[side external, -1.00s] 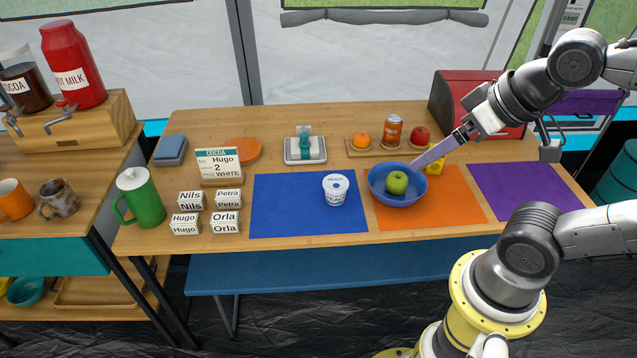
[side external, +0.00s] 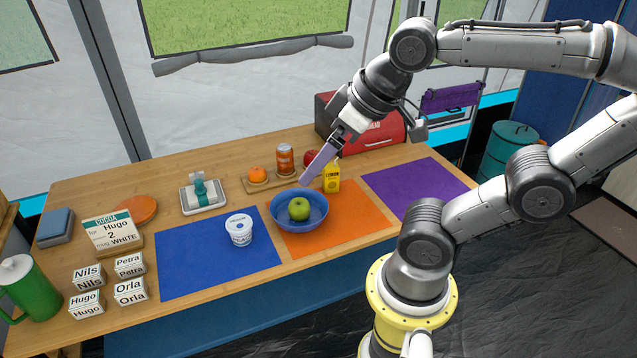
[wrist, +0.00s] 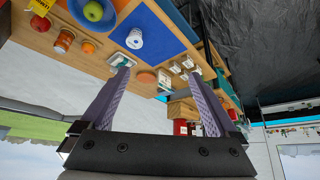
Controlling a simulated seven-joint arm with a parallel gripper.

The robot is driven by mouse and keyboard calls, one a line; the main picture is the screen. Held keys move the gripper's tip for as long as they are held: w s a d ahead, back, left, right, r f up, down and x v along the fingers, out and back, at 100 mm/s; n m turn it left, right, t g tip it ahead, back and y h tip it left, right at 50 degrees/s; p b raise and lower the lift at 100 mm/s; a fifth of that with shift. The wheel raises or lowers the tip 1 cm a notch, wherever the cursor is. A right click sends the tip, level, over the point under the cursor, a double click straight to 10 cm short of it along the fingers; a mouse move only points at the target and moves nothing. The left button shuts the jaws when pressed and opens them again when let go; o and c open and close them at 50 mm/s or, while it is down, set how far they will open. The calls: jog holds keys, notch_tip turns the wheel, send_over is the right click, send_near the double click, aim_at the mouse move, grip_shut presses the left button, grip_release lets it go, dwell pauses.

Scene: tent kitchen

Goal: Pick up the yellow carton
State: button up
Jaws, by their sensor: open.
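The yellow carton (side external: 332,177), marked LEMON, stands upright on the orange mat (side external: 358,226), just behind and right of the blue bowl (side external: 313,220). A corner of it shows at the upper left of the wrist view (wrist: 41,6). A green apple (side external: 299,208) sits in the bowl. My gripper (side external: 307,181) has long lavender fingers and points down and left, its tips appearing near the bowl's far rim, left of the carton. Its height there is hard to judge. In the wrist view its fingers (wrist: 158,75) are spread wide with nothing between them.
A red bread box (side external: 372,130) stands behind the carton. A white tub (side external: 239,230) is left of the bowl. The purple mat (side external: 416,188) is clear.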

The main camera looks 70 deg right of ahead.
jog(key=w+d+r+m+g+h, duration=0.1)
jog(key=w+d+r, duration=0.15)
jog(key=w, duration=0.35)
jog(key=w+d+r+m, duration=0.1)
jog(key=w+d+m, duration=0.1)
jog(key=w+d, duration=0.3)
jog(key=w+d+f+m+g, duration=0.2)
jog(key=w+d+f, duration=0.2)
jog(key=w+d, duration=0.5)
jog(key=m+g+y, duration=0.1)
jog(key=m+g, duration=0.2)
jog(key=m, duration=0.3)
send_over(330, 166)
notch_tip(330, 166, down, 21)
jog(key=shift+w+f, duration=0.1)
jog(key=shift+d+f, duration=0.1)
jog(key=shift+f, duration=0.15)
notch_tip(330, 166, down, 8)
jog(key=shift+r, duration=0.1)
jog(key=shift+s+f, duration=0.15)
jog(key=shift+f, duration=1.15)
jog(key=shift+s+f, duration=0.1)
jog(key=shift+f, duration=1.2)
jog(key=c, duration=1.4)
jog(key=shift+r, duration=0.2)
